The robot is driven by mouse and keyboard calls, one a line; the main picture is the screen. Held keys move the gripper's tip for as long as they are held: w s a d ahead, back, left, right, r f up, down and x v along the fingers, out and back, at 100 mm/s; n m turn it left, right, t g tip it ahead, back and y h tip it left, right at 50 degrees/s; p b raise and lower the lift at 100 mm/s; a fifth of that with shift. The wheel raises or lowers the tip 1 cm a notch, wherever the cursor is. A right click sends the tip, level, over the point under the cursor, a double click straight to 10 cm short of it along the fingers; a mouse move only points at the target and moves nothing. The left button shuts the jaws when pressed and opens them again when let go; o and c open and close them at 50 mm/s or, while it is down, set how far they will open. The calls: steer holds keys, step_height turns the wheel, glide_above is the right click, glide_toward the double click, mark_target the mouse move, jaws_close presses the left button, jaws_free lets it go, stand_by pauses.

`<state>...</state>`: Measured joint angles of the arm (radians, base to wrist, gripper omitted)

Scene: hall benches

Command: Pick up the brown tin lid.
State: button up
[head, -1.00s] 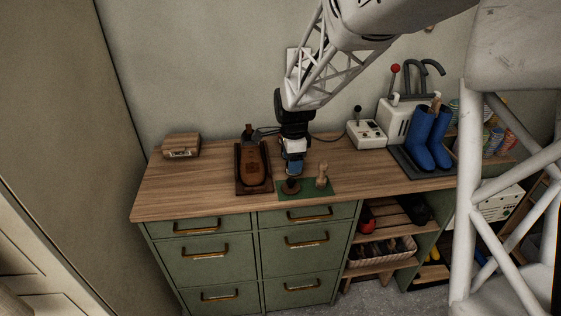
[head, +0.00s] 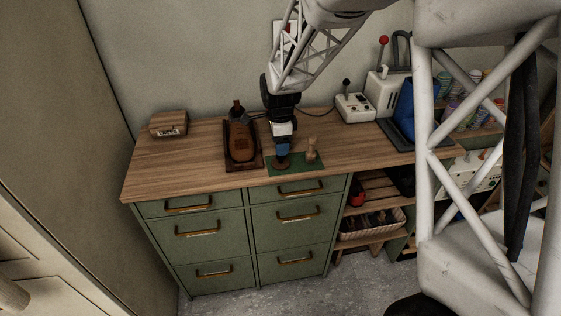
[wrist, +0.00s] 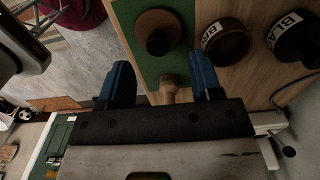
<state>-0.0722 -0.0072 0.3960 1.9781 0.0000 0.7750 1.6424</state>
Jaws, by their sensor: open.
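The brown tin lid (wrist: 150,36) is a round brown disc with a darker knob, lying on the green mat (wrist: 178,62) in the wrist view. In the head view the lid (head: 281,165) is partly covered by my gripper (head: 282,156), which is right above it. In the wrist view my gripper (wrist: 160,72) has its two blue fingers apart, with the lid beyond the fingertips. Nothing is visibly held. A pale wooden handled piece (wrist: 170,90) shows between the fingers; it stands upright on the mat in the head view (head: 312,150).
A brown tin (wrist: 229,42) and a dark tin (wrist: 292,36), both labelled, stand right of the mat in the wrist view.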

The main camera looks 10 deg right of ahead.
steer(key=shift+s+f, duration=0.15)
steer(key=shift+f, duration=2.45)
steer(key=c, duration=1)
steer(key=shift+r, duration=0.15)
steer(key=shift+r, duration=1.5)
steer(key=shift+s+r, duration=0.2)
steer(key=shift+s, duration=0.1)
steer(key=s, duration=0.5)
steer(key=s+r, duration=0.1)
steer(key=s, duration=0.4)
steer(key=s+d, duration=0.1)
steer(key=s, duration=0.4)
steer(key=shift+s+r, duration=0.15)
steer(key=shift+s, duration=0.05)
